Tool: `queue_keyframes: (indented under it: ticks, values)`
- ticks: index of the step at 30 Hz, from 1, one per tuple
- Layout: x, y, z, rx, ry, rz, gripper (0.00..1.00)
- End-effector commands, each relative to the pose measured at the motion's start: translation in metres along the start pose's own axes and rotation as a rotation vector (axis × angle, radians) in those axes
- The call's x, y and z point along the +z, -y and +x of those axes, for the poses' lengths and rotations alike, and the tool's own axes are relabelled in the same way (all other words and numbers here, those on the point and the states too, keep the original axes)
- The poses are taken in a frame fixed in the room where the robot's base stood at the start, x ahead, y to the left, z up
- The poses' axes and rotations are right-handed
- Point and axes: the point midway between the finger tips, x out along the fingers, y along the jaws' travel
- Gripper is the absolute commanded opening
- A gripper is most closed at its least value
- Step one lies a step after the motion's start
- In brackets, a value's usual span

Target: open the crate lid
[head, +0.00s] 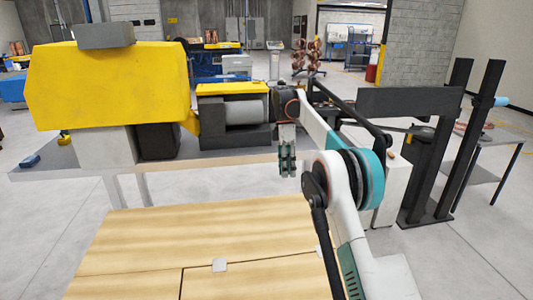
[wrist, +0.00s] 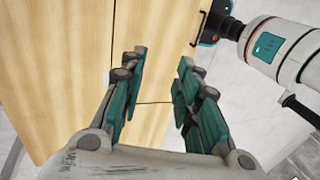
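The wooden crate (head: 185,235) is at the bottom of the head view, its pale top lying flat, with dark seams across it. A small grey plate (head: 219,265) sits where the seams meet. In the wrist view the crate's wood (wrist: 65,75) fills the left and middle, with seams showing. A thin dark bracket (wrist: 200,28) shows at its right edge; I cannot tell whether it is a handle. My gripper (head: 287,170) hangs above and beyond the crate's far edge in the head view. In the wrist view my gripper (wrist: 163,62) is open, with nothing between its fingers.
A yellow machine (head: 110,85) stands on a grey bench behind the crate at left. A dark-framed stand (head: 440,150) is at the right, with a grey table (head: 490,135) beyond it. Grey floor (head: 45,235) is clear left of the crate.

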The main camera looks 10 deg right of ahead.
Motion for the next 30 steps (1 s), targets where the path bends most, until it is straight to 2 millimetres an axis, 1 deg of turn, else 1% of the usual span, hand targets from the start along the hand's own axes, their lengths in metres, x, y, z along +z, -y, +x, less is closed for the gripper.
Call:
queue_keyframes:
  ticks: [5,8,12,16,23,26,30]
  values:
    - [0.0,0.021,-0.019,0.062,-0.004,0.1,0.3]
    - [-0.001,0.037,-0.03,0.111,-0.011,0.179,0.3]
    - [-0.001,0.064,-0.042,0.179,-0.028,0.29,0.3]
    - [-0.001,0.091,-0.048,0.241,-0.051,0.392,0.3]
    - [-0.001,0.144,-0.047,0.347,-0.108,0.57,0.3]
    - [-0.001,0.168,-0.041,0.39,-0.138,0.645,0.3]
    - [-0.001,0.202,-0.028,0.449,-0.188,0.751,0.3]
